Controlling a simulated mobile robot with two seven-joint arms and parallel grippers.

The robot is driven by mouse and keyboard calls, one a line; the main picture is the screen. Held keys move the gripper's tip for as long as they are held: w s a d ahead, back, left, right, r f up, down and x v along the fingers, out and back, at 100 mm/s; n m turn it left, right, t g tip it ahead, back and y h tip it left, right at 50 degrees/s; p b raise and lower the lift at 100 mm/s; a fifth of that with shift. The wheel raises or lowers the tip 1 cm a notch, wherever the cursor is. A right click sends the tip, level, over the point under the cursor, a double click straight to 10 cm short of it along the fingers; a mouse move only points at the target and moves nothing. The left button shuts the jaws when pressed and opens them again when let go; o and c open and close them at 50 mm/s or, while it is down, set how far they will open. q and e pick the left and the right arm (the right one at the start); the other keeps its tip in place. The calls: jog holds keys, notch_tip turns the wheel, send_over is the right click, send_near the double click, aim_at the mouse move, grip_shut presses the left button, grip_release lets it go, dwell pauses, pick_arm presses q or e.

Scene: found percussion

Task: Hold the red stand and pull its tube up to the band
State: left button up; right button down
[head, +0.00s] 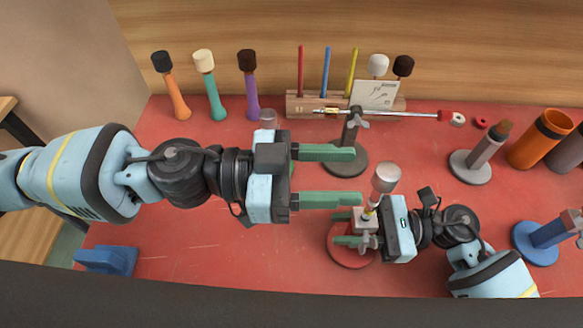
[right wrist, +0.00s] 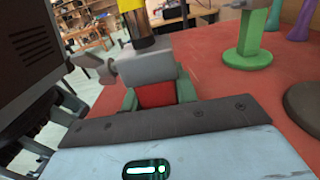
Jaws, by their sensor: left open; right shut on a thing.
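The red stand (head: 350,254) has a round red base near the front of the table. My right gripper (head: 354,228) is shut on its post, just under the grey collar; the right wrist view shows the red post (right wrist: 155,95) between green fingers, with the collar (right wrist: 150,66) above. The tube rises from the collar and ends in a silvery cylindrical head (head: 386,177). A yellow band (right wrist: 130,5) shows on the tube above the collar. My left gripper (head: 353,176) is open and empty, its fingertips pointing right towards the head, which is just beyond them and not between them.
A dark grey stand (head: 347,158) is behind my left gripper. An orange cup (head: 538,140), a grey stand (head: 470,165) and a blue stand (head: 535,243) are at right. Mallets stand at back left.

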pick_arm(q)
jog(key=a, duration=0.5)
jog(key=shift+s+a, duration=0.15)
jog(key=shift+a, duration=0.1)
pick_arm(e)
jog(key=c, duration=1)
grip_release()
jog(key=d, duration=1.2)
jog(key=shift+w, duration=0.3)
